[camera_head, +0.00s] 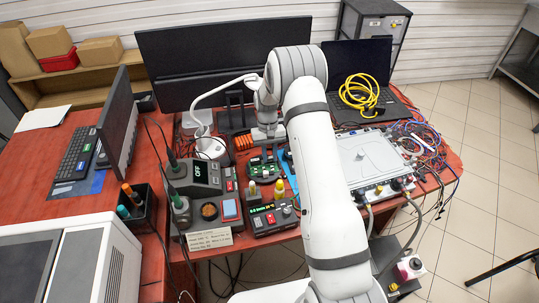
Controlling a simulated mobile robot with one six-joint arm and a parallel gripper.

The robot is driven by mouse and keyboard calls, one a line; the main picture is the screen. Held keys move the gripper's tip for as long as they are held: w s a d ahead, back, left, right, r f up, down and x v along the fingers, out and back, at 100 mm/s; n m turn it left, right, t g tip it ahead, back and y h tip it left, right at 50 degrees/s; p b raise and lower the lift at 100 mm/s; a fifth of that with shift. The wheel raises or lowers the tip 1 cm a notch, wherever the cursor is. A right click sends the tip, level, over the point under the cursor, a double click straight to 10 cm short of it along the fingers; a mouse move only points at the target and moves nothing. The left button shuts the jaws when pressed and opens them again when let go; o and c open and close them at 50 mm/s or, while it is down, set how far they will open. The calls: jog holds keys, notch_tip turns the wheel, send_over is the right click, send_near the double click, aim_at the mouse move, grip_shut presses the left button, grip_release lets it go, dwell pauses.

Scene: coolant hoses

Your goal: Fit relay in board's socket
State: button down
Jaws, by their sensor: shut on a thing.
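My white arm reaches over the red workbench from the front. My gripper (268,150) points down just above a green circuit board (262,173). The gripper is small here and partly behind my own arm. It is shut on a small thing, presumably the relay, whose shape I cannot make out. The board lies at the middle of the bench with dark parts on it. Its socket cannot be told apart at this size. Whether the held thing touches the board cannot be told.
A soldering station (195,178) stands left of the board, with a small dark instrument (272,219) in front. Orange parts (243,142) lie behind it. A white-topped box (366,158) and tangled wires (428,150) are right. Monitors and a laptop (357,60) stand behind.

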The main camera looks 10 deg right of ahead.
jog(key=c, duration=1.2)
grip_release()
jog(key=shift+o, duration=0.3)
jog(key=o, duration=0.5)
jog(key=shift+a+r, duration=0.1)
jog(key=shift+c, duration=0.2)
jog(key=shift+p+v, duration=0.35)
jog(key=shift+v, duration=0.45)
jog(key=shift+c, duration=0.2)
jog(key=shift+o, duration=0.5)
jog(key=shift+p+v, duration=0.35)
jog(key=shift+v, duration=0.45)
jog(key=shift+p+v, duration=0.4)
jog(key=shift+v, duration=0.7)
